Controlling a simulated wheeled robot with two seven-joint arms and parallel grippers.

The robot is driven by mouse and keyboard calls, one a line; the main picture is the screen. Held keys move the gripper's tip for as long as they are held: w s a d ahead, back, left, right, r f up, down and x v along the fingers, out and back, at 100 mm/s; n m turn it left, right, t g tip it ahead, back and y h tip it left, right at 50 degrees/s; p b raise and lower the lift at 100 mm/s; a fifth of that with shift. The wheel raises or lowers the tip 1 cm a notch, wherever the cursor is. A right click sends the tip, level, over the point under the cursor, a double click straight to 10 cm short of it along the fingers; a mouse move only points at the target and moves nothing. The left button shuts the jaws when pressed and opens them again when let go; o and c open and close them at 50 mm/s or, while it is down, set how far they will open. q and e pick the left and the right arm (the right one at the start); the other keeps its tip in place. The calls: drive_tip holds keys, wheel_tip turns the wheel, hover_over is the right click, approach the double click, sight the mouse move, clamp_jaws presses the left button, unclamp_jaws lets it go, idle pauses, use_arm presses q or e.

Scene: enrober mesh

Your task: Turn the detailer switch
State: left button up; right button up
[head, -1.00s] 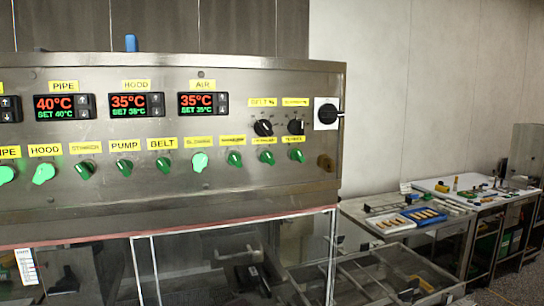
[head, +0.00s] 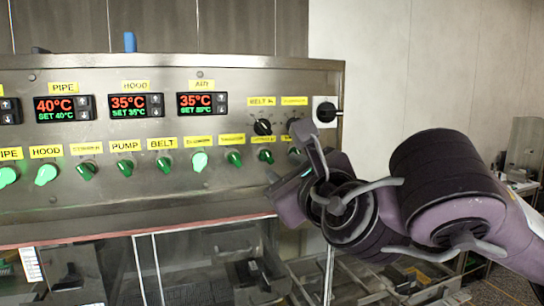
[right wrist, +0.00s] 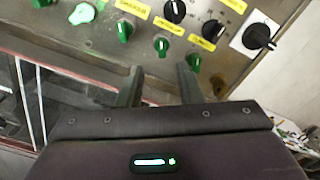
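A row of green rotary switches runs along the steel control panel (head: 120,205), each under a yellow label. The small labels on the right are too blurred to read, so I cannot tell which switch is the detailer. Right of the lit switch (head: 199,160) are three darker switches: one (head: 234,158), a middle one (head: 265,156), also in the right wrist view (right wrist: 161,46), and the rightmost (right wrist: 193,60), partly hidden in the head view. My right gripper (head: 285,150) is open and empty before the panel; its fingertips (right wrist: 159,72) point toward the middle switch, apparently apart from it. My left gripper is out of view.
Black dials (head: 263,127) sit above the right-hand switches, and a black rotary switch on a white plate (head: 325,112) is at the panel's right end. Temperature displays (head: 134,105) line the upper panel. Clear guarding and machine frames lie below.

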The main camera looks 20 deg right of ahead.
sight(268, 156)
drive_tip(key=w+p, duration=0.1)
drive_tip(key=w, duration=0.5)
drive_tip(key=shift+w+r+p, duration=0.1)
drive_tip(key=shift+w+p, duration=0.15)
drive_tip(key=shift+p, duration=0.1)
drive_tip(key=shift+w+a, duration=0.1)
drive_tip(key=shift+w, duration=0.6)
drive_tip(key=shift+c, duration=0.2)
clamp_jaws()
